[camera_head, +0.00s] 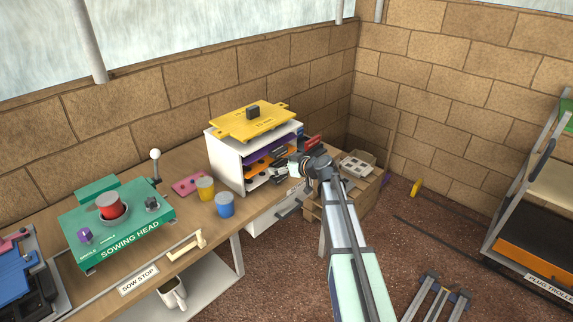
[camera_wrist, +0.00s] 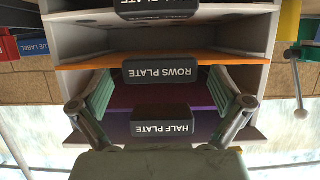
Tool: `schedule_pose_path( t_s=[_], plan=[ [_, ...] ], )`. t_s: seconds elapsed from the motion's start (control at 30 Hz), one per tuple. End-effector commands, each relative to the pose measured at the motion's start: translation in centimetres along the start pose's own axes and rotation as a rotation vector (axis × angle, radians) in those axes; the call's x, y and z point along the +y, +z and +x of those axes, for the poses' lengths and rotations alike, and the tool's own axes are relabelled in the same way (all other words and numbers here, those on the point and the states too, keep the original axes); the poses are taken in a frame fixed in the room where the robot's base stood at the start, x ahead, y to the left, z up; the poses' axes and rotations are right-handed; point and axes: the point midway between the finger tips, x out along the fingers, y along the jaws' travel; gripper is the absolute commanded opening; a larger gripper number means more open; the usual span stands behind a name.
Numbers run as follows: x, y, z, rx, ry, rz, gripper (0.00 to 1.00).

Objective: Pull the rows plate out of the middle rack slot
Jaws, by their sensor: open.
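The rack (camera_head: 226,163) is a white box with shelves on the bench, with a purple plate (camera_head: 257,158) above an orange one. The wrist view is upside down. There the rows plate (camera_wrist: 90,62) is orange in the middle slot, with a dark handle labelled ROWS PLATE (camera_wrist: 160,75). The purple half plate (camera_wrist: 148,100) has its own dark handle, HALF PLATE (camera_wrist: 161,122). My gripper (camera_wrist: 162,88) is open in front of the rack, its green-padded fingers either side of the rows plate handle and apart from it. In the head view my arm partly hides the rack front.
A third dark plate handle (camera_wrist: 157,8) shows at the wrist view's top edge. A yellow plate (camera_head: 252,121) lies on the rack. Yellow (camera_head: 205,189) and blue (camera_head: 225,205) pots and the green sowing head (camera_head: 117,222) stand left. A drawer (camera_head: 272,215) is below.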

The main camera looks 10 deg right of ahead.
Motion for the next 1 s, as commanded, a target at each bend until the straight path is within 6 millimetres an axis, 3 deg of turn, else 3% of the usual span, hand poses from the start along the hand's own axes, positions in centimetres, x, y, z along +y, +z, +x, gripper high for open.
schedule_pose_path(
  t_s=[0.3,0.37,0.5,0.6,0.63,0.73,1.0],
  plan=[
    [-0.04,0.0,0.22,0.0,0.0,0.0,1.0],
    [-0.04,0.0,0.21,0.0,0.0,0.0,0.82],
    [-0.03,0.0,0.21,0.0,-0.001,0.0,0.33],
    [-0.04,0.01,0.21,0.0,-0.001,0.0,0.33],
    [-0.04,0.01,0.21,0.0,-0.001,0.0,0.62],
    [-0.04,0.02,0.21,0.0,-0.001,0.0,0.28],
    [-0.04,0.03,0.21,-0.001,-0.001,-0.001,0.28]
  ],
)
